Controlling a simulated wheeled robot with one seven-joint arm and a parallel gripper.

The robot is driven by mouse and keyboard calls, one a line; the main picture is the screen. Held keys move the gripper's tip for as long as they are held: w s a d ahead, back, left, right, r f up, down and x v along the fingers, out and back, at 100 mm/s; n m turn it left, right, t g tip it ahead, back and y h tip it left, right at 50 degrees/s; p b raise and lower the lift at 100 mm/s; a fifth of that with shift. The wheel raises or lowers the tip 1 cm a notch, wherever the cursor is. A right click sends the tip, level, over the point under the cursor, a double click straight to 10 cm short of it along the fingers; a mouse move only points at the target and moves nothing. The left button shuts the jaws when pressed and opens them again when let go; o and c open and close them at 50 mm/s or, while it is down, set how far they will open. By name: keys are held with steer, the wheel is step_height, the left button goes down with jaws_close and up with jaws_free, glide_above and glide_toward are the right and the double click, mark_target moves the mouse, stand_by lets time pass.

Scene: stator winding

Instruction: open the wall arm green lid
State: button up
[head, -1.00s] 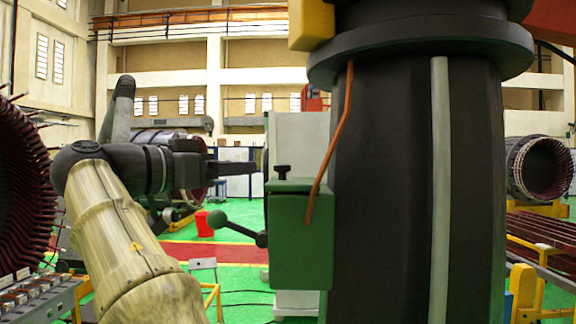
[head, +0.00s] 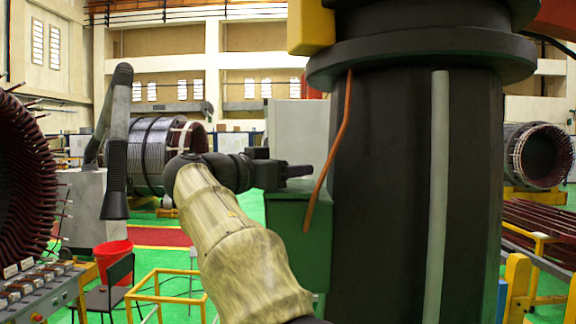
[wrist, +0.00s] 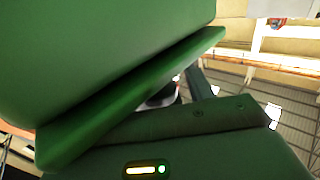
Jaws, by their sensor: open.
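The green box (head: 316,250) is fixed to the left side of the thick black column. Its green lid (head: 318,190) is at the top and appears closed, partly covered by my gripper. In the wrist view, the box (wrist: 110,50) fills the upper left and the lid's flat plate (wrist: 130,100) runs diagonally across. A dark round part, perhaps the lid's knob (wrist: 163,97), shows partly beside the plate. My gripper (head: 300,171) is open at the top of the box, close to the lid. I cannot tell whether its fingers touch the knob.
The black column (head: 390,190) with an orange cable (head: 334,150) stands right beside the box. A control panel (head: 35,285) and yellow frame (head: 165,290) stand at lower left. A red bucket (head: 113,262) sits behind them. Stators stand farther back.

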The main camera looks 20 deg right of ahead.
jaws_close()
